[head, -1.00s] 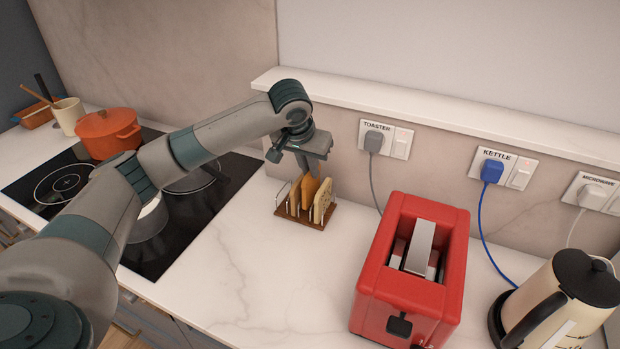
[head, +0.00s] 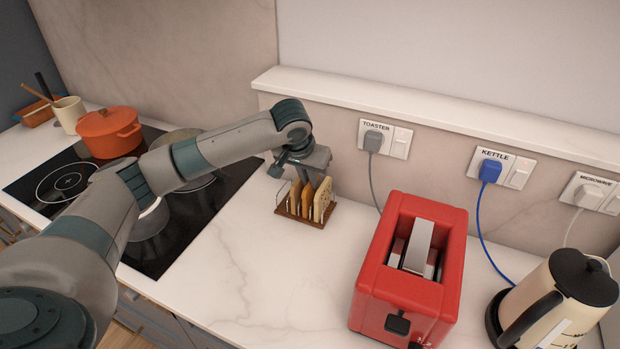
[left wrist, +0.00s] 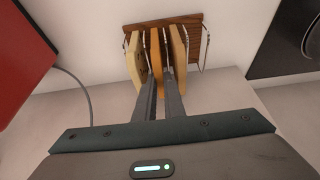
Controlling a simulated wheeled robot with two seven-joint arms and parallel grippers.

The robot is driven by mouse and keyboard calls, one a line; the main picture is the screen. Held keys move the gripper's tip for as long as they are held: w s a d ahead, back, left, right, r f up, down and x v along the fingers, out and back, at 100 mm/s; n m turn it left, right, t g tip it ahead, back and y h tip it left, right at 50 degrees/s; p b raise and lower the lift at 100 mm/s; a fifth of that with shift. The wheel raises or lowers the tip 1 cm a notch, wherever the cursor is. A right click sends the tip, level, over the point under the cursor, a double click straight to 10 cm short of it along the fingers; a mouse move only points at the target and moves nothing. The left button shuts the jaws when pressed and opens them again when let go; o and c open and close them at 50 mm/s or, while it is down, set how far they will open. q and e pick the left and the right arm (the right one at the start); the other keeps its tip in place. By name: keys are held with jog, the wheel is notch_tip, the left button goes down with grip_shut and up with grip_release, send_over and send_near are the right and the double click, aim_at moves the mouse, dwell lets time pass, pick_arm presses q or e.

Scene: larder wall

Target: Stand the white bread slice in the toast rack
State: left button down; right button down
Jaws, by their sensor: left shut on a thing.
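The toast rack (head: 288,214) has a brown wooden base and thin wire dividers; it stands on the counter by the wall and also shows in the left wrist view (left wrist: 190,20). My left gripper (head: 306,178) is above it, pointing down. In the left wrist view its fingers (left wrist: 161,72) are shut on an orange-brown bread slice (left wrist: 155,60). That slice (head: 307,198) is upright among the dividers; its lower edge is hidden. A pale speckled slice (head: 323,200) stands to its right and a tan slice (head: 295,196) to its left. No plainly white slice face shows.
A red toaster (head: 446,270) stands right of the rack, with a kettle (head: 555,298) beyond. The hob (head: 190,228) with pans and an orange pot (head: 108,134) is at left. A ledge (head: 400,105) runs above. The front counter is clear.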

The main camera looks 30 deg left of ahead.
pick_arm(q)
jog(key=c, duration=2.1)
grip_release()
jog(key=shift+r, duration=0.1)
jog(key=shift+s+r+b, duration=0.25)
jog(key=shift+r+b, duration=0.05)
jog(key=shift+r, duration=0.25)
jog(key=shift+b+v, duration=1)
jog(key=shift+v, duration=4.35)
